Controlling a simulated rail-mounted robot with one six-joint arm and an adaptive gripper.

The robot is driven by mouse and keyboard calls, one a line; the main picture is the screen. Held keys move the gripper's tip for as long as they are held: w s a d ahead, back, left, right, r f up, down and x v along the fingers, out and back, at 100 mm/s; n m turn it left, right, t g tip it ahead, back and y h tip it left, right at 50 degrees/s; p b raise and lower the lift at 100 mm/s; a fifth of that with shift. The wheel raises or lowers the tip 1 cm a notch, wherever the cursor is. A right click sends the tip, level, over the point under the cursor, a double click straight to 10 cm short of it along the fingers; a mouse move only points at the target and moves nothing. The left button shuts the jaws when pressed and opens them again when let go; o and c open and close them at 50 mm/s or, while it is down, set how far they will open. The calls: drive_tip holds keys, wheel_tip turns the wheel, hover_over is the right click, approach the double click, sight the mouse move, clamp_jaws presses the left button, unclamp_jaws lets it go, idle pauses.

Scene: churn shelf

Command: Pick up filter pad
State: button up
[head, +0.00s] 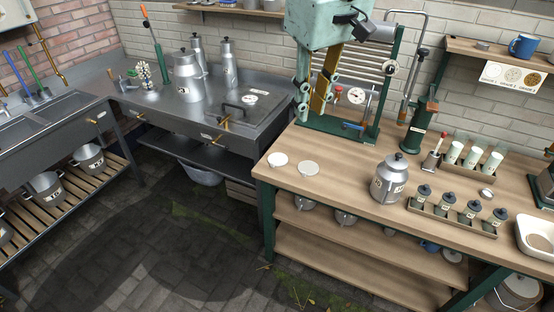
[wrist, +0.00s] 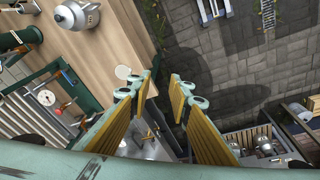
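Two thin pale round discs, which look like filter pads, lie flat on the wooden bench (head: 345,205) near its left end in the head view: a whiter left disc (head: 277,159) and a creamier right disc (head: 308,168). My gripper (head: 309,110) hangs above and behind them, fingers pointing down. In the wrist view my gripper (wrist: 163,88) is open, with nothing between its yellow-padded fingers. One pale disc (wrist: 123,72) shows there beside the left fingertip; the finger seems to hide part of the other.
A lidded metal can (head: 390,180), a rack of dark jars (head: 458,212) and pale cylinders (head: 472,155) stand farther right on the bench. A green frame with a gauge (head: 355,96) stands behind the discs. The metal counter (head: 210,112) with cans is left, across a gap.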

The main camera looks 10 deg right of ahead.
drive_tip(key=w+f+n, duration=0.1)
drive_tip(key=w+f, duration=0.3)
drive_tip(key=w, duration=0.5)
drive_tip(key=n+g+p, duration=0.2)
drive_tip(key=n+p, duration=0.2)
drive_tip(key=n, duration=0.1)
hover_over(272, 161)
drive_tip(key=s, duration=0.3)
wheel_tip(272, 161, down, 28)
drive_tip(key=shift+s+a, duration=0.2)
drive_tip(key=shift+a, duration=0.25)
drive_tip(key=shift+f, duration=4.25)
drive_tip(key=shift+f, duration=0.15)
drive_tip(key=shift+w+d+f, duration=0.1)
drive_tip(key=shift+w+f, duration=0.05)
drive_tip(key=shift+f, duration=2.3)
drive_tip(key=shift+c, duration=0.5)
